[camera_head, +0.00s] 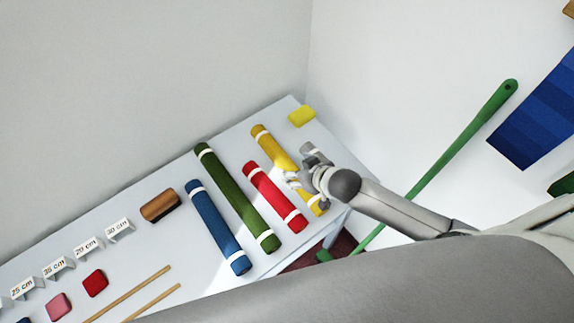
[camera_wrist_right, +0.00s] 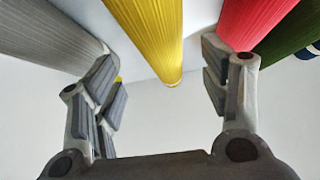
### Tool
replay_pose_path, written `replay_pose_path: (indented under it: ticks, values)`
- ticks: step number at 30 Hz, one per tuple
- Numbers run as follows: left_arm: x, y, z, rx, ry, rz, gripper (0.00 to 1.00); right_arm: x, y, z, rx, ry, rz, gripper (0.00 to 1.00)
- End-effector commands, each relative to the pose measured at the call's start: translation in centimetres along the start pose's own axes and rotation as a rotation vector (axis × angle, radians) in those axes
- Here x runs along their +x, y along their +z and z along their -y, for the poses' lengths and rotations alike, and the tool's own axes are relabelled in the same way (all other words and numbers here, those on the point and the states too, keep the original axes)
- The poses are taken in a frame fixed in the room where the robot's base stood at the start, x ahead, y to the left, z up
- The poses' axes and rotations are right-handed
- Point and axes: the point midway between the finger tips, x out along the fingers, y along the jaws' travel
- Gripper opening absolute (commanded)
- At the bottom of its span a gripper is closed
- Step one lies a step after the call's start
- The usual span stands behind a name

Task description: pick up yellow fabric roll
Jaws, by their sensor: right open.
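The yellow fabric roll (camera_head: 273,145) lies on the white counter, right of the red roll, with a pale band near each end. My right gripper (camera_head: 299,178) is over its middle and hides part of it. In the right wrist view the yellow roll (camera_wrist_right: 150,35) shows between the two spread fingers of my right gripper (camera_wrist_right: 165,85), beyond the tips, and I see no finger closed on it. My left gripper is not in view.
The red roll (camera_head: 275,197) lies close left of the yellow one, then green (camera_head: 237,198) and blue (camera_head: 217,228) rolls. A yellow swatch (camera_head: 302,115) sits behind. A long green stick (camera_head: 450,150) stands at right.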

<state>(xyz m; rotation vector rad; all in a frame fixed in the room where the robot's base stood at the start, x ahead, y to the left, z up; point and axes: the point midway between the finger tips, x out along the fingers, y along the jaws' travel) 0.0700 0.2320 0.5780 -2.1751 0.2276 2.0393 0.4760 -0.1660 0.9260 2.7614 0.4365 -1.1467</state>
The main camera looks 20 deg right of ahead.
Motion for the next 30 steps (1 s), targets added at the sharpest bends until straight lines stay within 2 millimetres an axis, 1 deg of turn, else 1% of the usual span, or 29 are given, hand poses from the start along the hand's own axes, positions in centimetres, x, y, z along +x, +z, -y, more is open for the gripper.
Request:
replay_pose_path:
  ticks: [4, 6, 8, 12, 15, 19, 26, 30]
  values:
    - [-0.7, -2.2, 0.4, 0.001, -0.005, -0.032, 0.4, 0.8, -0.4, 0.1, 0.001, 0.001, 0.0, 0.69]
    - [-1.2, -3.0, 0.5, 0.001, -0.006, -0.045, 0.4, 1.6, -0.6, 0.2, 0.0, 0.001, 0.0, 0.69]
    - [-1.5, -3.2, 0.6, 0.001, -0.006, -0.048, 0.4, 2.2, -0.7, 0.2, 0.0, 0.001, 0.0, 0.69]
    - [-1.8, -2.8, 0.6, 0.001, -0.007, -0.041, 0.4, 3.8, -0.7, 0.3, 0.0, 0.001, 0.0, 0.69]
    - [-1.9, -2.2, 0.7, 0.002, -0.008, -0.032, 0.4, 4.6, -0.6, 0.3, 0.001, 0.0, 0.0, 0.69]
    - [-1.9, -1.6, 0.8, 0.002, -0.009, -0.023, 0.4, 5.0, -0.6, 0.3, 0.0, 0.0, 0.001, 0.69]
    - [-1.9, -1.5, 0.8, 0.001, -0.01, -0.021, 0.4, 5.1, -0.5, 0.3, 0.0, 0.0, 0.0, 0.69]
    - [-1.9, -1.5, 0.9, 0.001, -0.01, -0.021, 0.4, 5.1, -0.5, 0.3, 0.0, 0.0, 0.0, 0.52]
